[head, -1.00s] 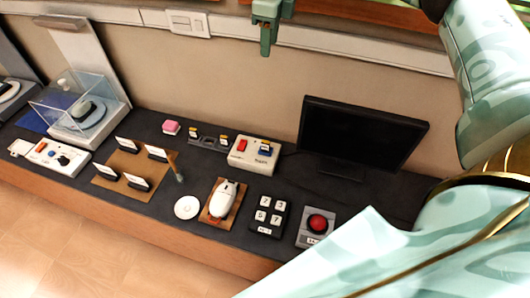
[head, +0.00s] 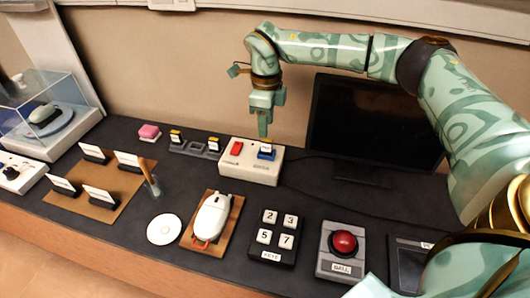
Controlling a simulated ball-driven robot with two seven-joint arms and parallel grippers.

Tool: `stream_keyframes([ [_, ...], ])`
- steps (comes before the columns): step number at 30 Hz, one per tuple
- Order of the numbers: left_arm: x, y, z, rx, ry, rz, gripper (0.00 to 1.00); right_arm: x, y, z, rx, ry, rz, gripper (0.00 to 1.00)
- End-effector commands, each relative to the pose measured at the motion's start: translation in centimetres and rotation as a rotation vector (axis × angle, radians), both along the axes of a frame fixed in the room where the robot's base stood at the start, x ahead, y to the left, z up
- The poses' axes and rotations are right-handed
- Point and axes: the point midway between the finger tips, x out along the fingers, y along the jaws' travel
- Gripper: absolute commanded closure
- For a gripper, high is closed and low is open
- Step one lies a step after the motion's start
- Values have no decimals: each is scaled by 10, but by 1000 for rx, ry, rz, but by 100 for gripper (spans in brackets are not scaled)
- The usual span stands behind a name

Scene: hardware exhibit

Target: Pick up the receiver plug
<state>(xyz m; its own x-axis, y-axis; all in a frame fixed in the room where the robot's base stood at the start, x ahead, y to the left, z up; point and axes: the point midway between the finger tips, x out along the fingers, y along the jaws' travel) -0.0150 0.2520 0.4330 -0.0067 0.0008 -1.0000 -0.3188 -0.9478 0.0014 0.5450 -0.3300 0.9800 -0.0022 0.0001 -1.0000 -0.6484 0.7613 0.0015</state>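A small blue plug (head: 266,153) with a pale top sits in the right part of a white box (head: 251,174) that also has a red switch; it appears to be the receiver plug. My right gripper (head: 264,132) points straight down just above the blue plug. Its fingers look narrow from this side, so I cannot tell whether they are open or shut. A small gap seems to show between fingertips and plug, though contact is hard to judge. My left gripper is not in view.
A dark two-slot holder (head: 193,148) with yellow-topped pieces stands left of the box. A black monitor (head: 365,125) stands close on the right. A white mouse (head: 212,216), keypad (head: 274,237) and red button (head: 344,243) lie in front.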

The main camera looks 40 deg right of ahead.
Motion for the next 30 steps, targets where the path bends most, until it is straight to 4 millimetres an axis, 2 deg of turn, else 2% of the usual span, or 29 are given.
stream_keyframes([
  [1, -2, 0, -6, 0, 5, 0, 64, 0, 0, -14, 0, 4, 1, 60],
  [3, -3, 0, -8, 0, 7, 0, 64, 0, 0, -24, 0, 3, 1, 60],
  [11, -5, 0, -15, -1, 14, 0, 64, 1, -1, -42, 0, 1, 0, 60],
  [18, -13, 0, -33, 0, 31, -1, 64, 3, -5, -82, 0, 3, 2, 60],
  [26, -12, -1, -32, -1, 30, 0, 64, 3, -5, -83, 0, -3, 1, 60],
  [30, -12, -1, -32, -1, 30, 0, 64, 3, -5, -83, 0, -1, 1, 99],
])
